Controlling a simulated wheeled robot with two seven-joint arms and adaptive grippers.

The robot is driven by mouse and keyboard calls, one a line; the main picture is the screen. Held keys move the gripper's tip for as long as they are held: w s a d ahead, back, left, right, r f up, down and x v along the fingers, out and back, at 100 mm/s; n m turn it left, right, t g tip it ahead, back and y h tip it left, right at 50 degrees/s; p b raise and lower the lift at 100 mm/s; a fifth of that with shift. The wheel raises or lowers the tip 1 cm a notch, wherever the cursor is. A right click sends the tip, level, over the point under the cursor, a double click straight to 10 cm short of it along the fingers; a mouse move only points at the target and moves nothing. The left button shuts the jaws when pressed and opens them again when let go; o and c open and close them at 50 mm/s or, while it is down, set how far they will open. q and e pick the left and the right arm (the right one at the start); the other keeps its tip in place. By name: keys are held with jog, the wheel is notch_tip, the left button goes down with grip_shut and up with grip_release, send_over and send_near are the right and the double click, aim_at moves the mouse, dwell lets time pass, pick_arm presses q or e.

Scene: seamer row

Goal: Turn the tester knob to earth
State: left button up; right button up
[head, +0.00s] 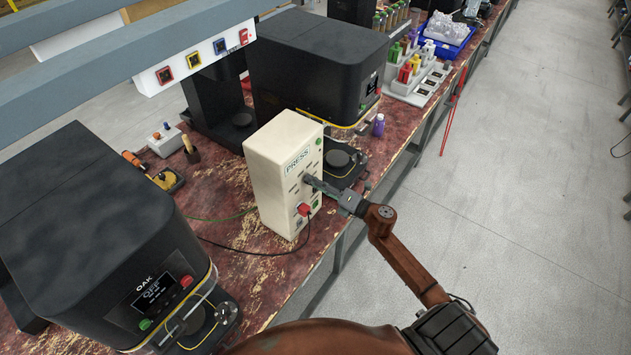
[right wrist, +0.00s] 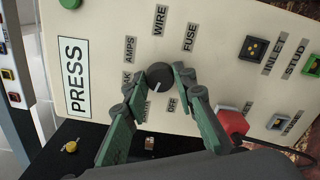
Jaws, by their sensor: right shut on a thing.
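The tester is a cream box (head: 266,190) labelled PRESS, standing on the bench in the head view. Its panel (right wrist: 225,65) fills much of the right wrist view. The dark round knob (right wrist: 159,73) has a white mark on its lower side, towards a partly covered label that seems to end in "ARTH". WIRE, FUSE, AMPS and OFF labels also surround it; another is partly hidden. My right gripper (right wrist: 158,84) is shut on the knob, one finger on each side; it also shows in the head view (head: 312,182). My left gripper is not in view.
A red plug (right wrist: 232,121) sits in the panel close to my right gripper, with a black cable (head: 262,250) on the bench. Dark machines (head: 95,225) stand on both sides of the tester. The floor (head: 530,180) on the right is clear.

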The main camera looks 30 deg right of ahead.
jog(key=shift+d, duration=0.1)
dwell(0.3)
jog(key=o, duration=1.2)
jog(key=shift+c, duration=0.2)
jog(key=v, duration=1.2)
